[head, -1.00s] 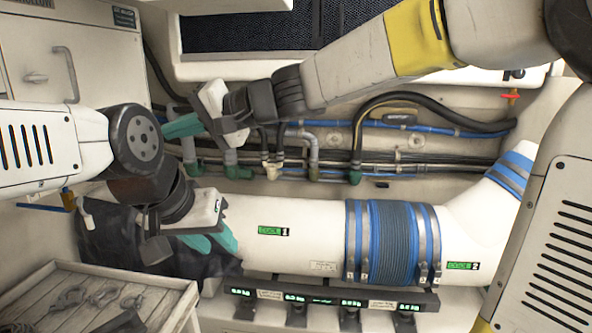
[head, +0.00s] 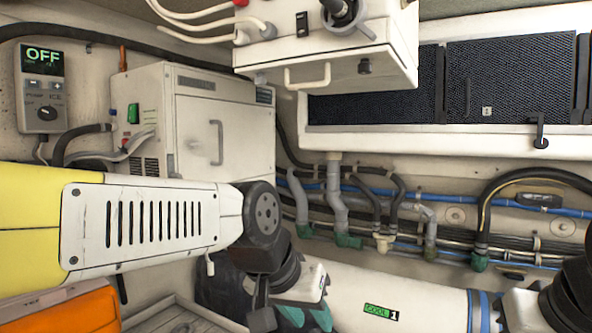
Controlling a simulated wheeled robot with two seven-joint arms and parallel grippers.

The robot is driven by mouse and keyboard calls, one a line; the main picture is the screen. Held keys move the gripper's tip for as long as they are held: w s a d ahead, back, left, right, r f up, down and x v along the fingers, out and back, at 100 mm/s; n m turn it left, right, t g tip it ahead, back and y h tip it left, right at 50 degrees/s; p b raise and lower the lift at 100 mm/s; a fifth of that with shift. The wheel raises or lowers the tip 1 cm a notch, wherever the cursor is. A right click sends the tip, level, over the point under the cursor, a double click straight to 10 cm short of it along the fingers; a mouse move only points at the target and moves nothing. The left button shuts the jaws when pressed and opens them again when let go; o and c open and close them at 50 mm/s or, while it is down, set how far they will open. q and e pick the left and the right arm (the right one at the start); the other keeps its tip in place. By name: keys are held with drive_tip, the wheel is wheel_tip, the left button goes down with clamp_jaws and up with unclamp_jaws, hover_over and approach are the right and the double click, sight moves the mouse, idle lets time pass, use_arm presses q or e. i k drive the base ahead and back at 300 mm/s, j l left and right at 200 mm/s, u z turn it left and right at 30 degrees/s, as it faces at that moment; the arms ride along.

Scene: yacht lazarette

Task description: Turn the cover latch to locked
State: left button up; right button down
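No part is labelled as the cover latch, so I cannot tell for sure which it is. A small pale turn knob (head: 194,146) sits on the door of the white cabinet (head: 240,135), left of its grey handle. Its exact angle is too small to read. My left gripper (head: 304,316) is low in the picture, below the cabinet and in front of the white pipe. Its teal fingers are partly cut off by the lower edge, and their gap cannot be judged. Part of my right wrist and gripper body (head: 525,308) shows at the lower right; its fingers are hidden.
A white box (head: 335,75) with a bar handle hangs from above. A control panel (head: 41,90) reading OFF is at far left. Dark mesh panels (head: 510,80) are at upper right. Hoses and pipes line the wall. A white pipe (head: 400,295) marked COOL 1 runs below.

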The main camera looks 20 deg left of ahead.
sight(194, 143)
drive_tip(key=u, duration=1.15)
